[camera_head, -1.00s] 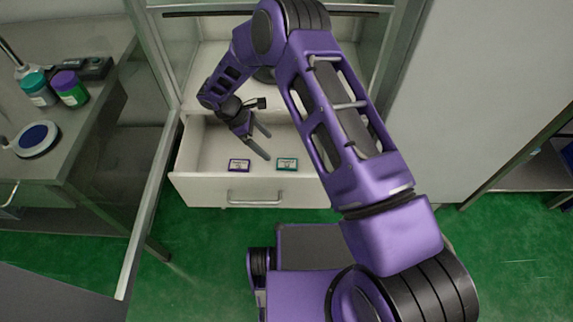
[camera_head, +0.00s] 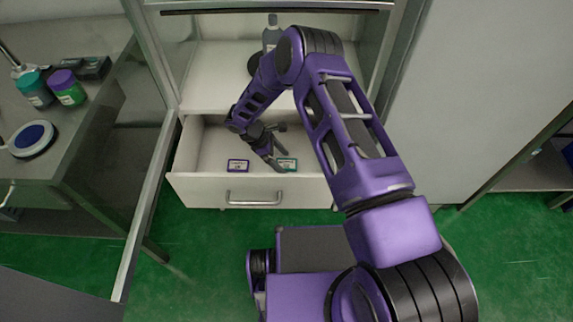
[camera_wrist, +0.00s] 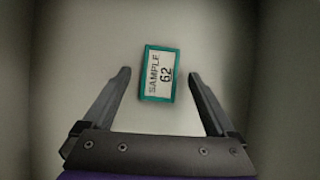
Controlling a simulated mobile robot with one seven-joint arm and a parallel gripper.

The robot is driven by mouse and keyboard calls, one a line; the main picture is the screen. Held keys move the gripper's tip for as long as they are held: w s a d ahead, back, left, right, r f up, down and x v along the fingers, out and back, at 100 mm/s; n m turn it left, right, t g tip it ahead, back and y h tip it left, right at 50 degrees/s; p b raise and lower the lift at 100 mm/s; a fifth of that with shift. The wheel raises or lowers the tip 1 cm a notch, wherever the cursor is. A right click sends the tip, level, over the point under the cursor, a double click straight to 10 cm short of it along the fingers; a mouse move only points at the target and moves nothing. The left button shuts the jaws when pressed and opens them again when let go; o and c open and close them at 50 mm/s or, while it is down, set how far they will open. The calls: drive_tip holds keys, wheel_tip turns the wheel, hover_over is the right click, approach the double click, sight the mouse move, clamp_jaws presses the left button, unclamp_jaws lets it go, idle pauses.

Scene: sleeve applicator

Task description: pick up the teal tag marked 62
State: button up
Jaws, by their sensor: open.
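The teal tag (camera_head: 288,164) lies flat in the open white drawer, towards its front. In the wrist view the teal tag (camera_wrist: 159,74) has a white label reading SAMPLE 62. My gripper (camera_head: 277,163) is above the drawer floor, right by the tag, and overlaps its left end in the head view. In the wrist view my gripper (camera_wrist: 159,74) is open and empty. Its fingertips are on either side of the tag with gaps on both sides. The height between the fingertips and the tag is hard to judge.
A purple-edged tag (camera_head: 238,166) lies in the same drawer (camera_head: 190,182) to the left. The drawer walls surround my gripper. A glass door frame (camera_head: 150,195) stands open at the left. A dark bottle (camera_head: 271,33) stands in the cabinet behind my arm.

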drive_tip(key=c, duration=1.4)
drive_tip(key=shift+r, duration=0.1)
drive_tip(key=shift+c, duration=0.2)
